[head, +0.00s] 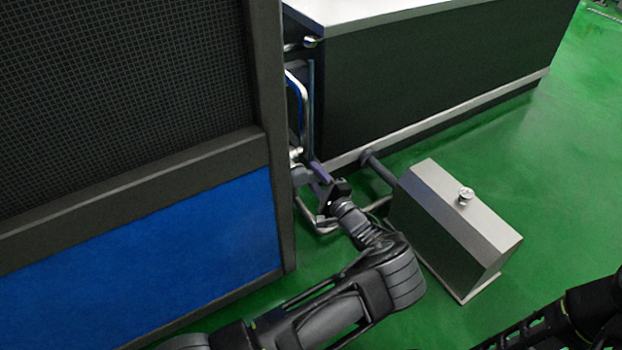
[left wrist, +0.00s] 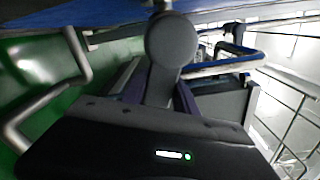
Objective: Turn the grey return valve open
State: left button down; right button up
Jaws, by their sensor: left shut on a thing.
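The grey return valve (head: 300,174) shows small in the head view, in the gap beside the dark frame post. In the left wrist view its round grey hub (left wrist: 171,40) and the lever below it (left wrist: 160,86) show close up. My left gripper (head: 319,174) reaches into the gap, its purple-grey fingers on either side of the lever, and is shut on it. The left wrist view shows the fingers (left wrist: 157,92) too, with the gripper body hiding their lower part. My right gripper is out of view; only a dark arm part shows at the lower right.
A blue-panelled frame (head: 150,270) stands close on the left of my left arm. A dark cabinet (head: 430,90) with a pale top is behind. A grey metal box (head: 450,225) with a small knob stands on the right. Bent pipes (head: 322,228) run low near the gripper. Green floor is free at right.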

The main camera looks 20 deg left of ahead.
pick_arm(q)
jog(key=shift+w+d+r+n+p, duration=0.15)
jog(key=shift+r+n, duration=0.2)
jog(key=shift+n, duration=0.4)
jog(key=shift+a+r+n+p, duration=0.15)
jog(key=shift+r+n, duration=0.15)
jog(key=shift+n, duration=0.4)
jog(key=shift+w+d+r+n+p, duration=0.15)
jog(key=shift+r+n, duration=0.2)
jog(key=shift+n, duration=0.4)
jog(key=shift+s, duration=0.1)
jog(key=c, duration=1)
grip_release()
jog(key=shift+r, duration=0.1)
jog(key=shift+o, duration=0.2)
jog(key=p+v, duration=0.2)
jog(key=v, duration=0.5)
jog(key=shift+s+d, duration=0.25)
jog(key=shift+d, duration=0.1)
jog(key=shift+r, duration=0.1)
